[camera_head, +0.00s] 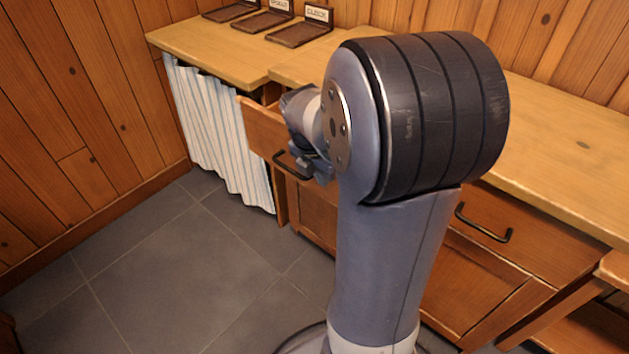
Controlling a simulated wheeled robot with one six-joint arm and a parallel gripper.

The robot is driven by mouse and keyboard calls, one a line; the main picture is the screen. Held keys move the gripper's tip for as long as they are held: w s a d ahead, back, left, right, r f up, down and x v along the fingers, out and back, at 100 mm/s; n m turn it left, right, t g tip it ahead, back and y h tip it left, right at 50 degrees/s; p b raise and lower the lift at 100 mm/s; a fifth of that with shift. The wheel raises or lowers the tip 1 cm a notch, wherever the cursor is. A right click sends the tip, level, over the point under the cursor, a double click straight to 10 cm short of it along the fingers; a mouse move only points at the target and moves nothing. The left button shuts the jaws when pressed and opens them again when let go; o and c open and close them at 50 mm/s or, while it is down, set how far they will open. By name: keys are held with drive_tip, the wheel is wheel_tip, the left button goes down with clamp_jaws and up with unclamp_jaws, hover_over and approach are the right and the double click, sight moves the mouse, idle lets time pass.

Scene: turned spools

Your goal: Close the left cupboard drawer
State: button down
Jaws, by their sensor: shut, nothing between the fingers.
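The left cupboard drawer (263,128) stands partly pulled out of the wooden cupboard, left of my arm. Its front is plain wood with a dark bar handle (287,170) low on it. My gripper (318,172) is at the drawer's front, by the right part of the handle, and is shut with nothing in it. My arm and wrist hide the right part of the drawer and much of its inside. I cannot tell whether the gripper touches the drawer or the handle.
The right drawer (505,230) with its dark handle is closed. A striped curtain (215,130) hangs under the counter (215,50) at the left. Several labelled dark stands (300,33) sit at the back. The grey tiled floor (180,265) in front is clear.

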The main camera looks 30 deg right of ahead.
idle(0.3)
drive_tip(key=w+d+p, duration=0.1)
drive_tip(key=d, duration=0.1)
drive_tip(key=w+d+p, duration=0.1)
drive_tip(key=d+p, duration=0.1)
drive_tip(key=d, duration=0.1)
drive_tip(key=w+d+p, duration=0.1)
drive_tip(key=d, duration=0.2)
drive_tip(key=shift+d+r+p, duration=0.1)
drive_tip(key=shift+d+p, duration=0.05)
drive_tip(key=shift+p, duration=0.2)
drive_tip(key=shift+w+d, duration=0.15)
drive_tip(key=shift+d, duration=0.15)
